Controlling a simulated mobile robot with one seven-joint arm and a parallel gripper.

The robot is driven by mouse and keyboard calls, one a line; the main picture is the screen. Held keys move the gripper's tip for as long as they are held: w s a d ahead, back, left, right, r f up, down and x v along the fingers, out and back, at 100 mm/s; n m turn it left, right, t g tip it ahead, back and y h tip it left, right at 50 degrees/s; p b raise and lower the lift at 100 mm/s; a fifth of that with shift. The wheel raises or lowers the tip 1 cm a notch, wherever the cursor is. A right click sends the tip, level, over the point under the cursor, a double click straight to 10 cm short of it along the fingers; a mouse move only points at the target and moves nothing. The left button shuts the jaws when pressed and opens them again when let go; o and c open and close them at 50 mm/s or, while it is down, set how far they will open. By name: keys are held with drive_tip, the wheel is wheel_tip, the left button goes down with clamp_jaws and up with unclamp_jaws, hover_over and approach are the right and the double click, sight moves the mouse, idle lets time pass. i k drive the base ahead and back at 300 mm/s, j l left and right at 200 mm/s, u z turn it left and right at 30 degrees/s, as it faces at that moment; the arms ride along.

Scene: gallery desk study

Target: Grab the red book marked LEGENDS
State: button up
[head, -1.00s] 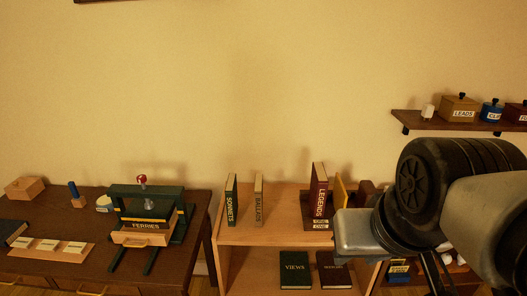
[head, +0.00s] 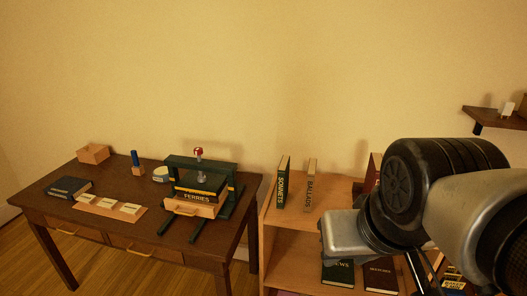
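The red book (head: 373,172) stands upright on the top of the light wooden bookcase (head: 334,221). Only its upper left part shows in the head view; my arm covers the rest, and its LEGENDS label is hidden now. My arm fills the right side of the picture, in front of the bookcase. Dark thin parts show below the arm near the bottom edge, but I cannot make out the fingertips or tell whether my gripper is open or shut. I see no contact with the red book.
Dark books (head: 338,273) sit on the lower shelf. A dark desk (head: 110,225) with a green press (head: 201,168) stands left. A wall shelf (head: 495,120) is upper right.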

sight(372, 176)
drive_tip(key=z, duration=0.7)
